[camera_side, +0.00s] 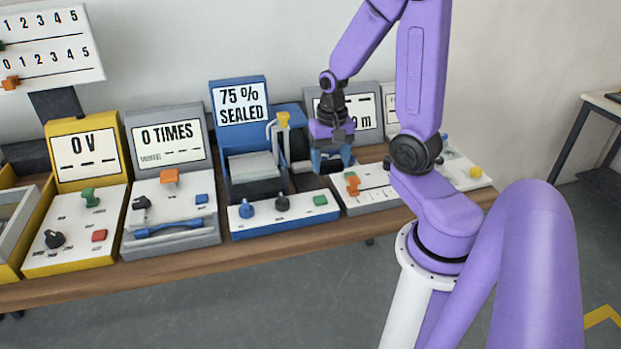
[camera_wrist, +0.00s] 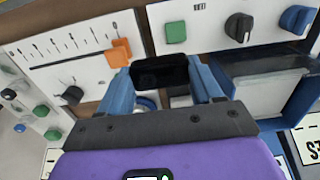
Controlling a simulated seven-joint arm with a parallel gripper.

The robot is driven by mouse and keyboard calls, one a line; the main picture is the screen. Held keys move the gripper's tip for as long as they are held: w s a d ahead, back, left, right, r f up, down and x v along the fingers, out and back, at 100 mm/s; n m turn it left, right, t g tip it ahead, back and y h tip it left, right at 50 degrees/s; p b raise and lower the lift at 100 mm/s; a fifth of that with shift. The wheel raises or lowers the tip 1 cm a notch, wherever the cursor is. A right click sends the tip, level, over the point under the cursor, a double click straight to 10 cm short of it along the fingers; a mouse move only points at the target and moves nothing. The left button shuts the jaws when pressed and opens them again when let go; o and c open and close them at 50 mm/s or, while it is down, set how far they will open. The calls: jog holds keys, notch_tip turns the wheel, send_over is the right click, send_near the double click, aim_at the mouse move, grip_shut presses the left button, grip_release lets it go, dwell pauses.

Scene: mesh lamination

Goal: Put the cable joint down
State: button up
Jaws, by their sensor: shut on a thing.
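A dark, block-like piece, which I take to be the cable joint (camera_wrist: 160,69), sits between the blue fingers of my gripper (camera_wrist: 161,82) in the wrist view. The fingers are shut on it, one on each side. In the side view my gripper (camera_side: 332,160) points down just right of the blue machine reading "75 % SEALED" (camera_side: 241,104), in front of a grey display.
A white panel with an orange lever (camera_side: 352,185) lies just in front of my gripper. The blue machine's knob panel (camera_side: 283,213) is to its left. A yellow-topped post (camera_side: 283,120) stands close on the left. Grey (camera_side: 166,150) and yellow (camera_side: 82,150) machines stand further left on the wooden bench (camera_side: 200,262).

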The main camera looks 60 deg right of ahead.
jog(key=shift+w+d+f, duration=0.15)
jog(key=shift+w+f, duration=0.05)
jog(key=shift+w, duration=0.15)
send_over(310, 189)
notch_tip(310, 189, down, 7)
jog(key=shift+s+r, duration=0.15)
jog(key=shift+d+f, duration=0.1)
jog(key=shift+f, duration=1.55)
jog(key=shift+f, duration=0.15)
jog(key=o, duration=1.1)
